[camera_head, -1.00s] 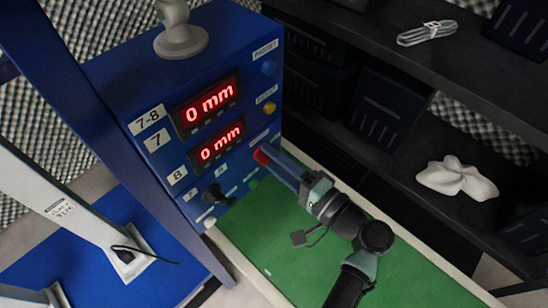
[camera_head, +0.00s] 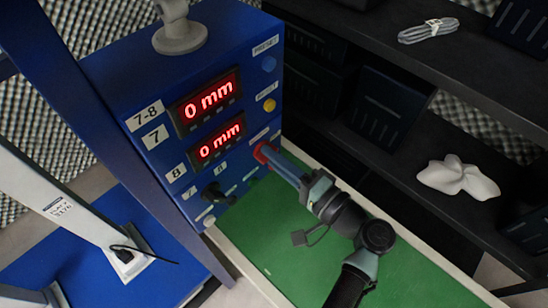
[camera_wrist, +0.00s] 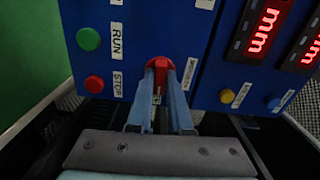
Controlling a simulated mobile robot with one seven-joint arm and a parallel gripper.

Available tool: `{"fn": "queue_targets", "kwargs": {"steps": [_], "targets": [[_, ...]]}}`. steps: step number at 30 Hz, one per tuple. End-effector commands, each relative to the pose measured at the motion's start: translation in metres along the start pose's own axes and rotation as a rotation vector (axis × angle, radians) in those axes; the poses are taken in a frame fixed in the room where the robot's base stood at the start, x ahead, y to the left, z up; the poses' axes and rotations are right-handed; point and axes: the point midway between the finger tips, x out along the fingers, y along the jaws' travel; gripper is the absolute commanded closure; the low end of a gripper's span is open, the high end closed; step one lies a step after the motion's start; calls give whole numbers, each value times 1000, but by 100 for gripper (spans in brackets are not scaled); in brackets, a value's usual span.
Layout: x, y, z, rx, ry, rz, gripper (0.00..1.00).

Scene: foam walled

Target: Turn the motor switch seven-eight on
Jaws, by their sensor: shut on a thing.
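The blue control box (camera_head: 110,75) carries a 7-8 label (camera_head: 148,117) and two red displays that both read 0 mm. A red switch knob (camera_head: 261,153) sits low on the right side of its front face. It also shows in the wrist view (camera_wrist: 158,64), beside a partly readable label. My gripper (camera_head: 270,158) reaches the panel from the right. In the wrist view my gripper's two blue fingers (camera_wrist: 160,85) stand on either side of the knob's red handle and are shut on it. The fingers hide part of the handle.
Green RUN (camera_wrist: 88,39) and red STOP (camera_wrist: 94,84) buttons are close by the knob. A yellow button (camera_head: 269,105) and a blue button (camera_head: 269,64) sit above it. A black selector (camera_head: 214,193) is lower left. Dark shelves with bins (camera_head: 380,110) stand to the right, beyond the green surface (camera_head: 300,225).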

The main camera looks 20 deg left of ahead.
Motion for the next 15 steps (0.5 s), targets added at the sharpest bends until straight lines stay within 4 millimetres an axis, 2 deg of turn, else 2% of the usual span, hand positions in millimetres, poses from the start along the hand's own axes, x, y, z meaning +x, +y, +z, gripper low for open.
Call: {"fn": "queue_targets", "kwargs": {"steps": [15], "targets": [[0,7,0,-420,-1,-1,100]]}}
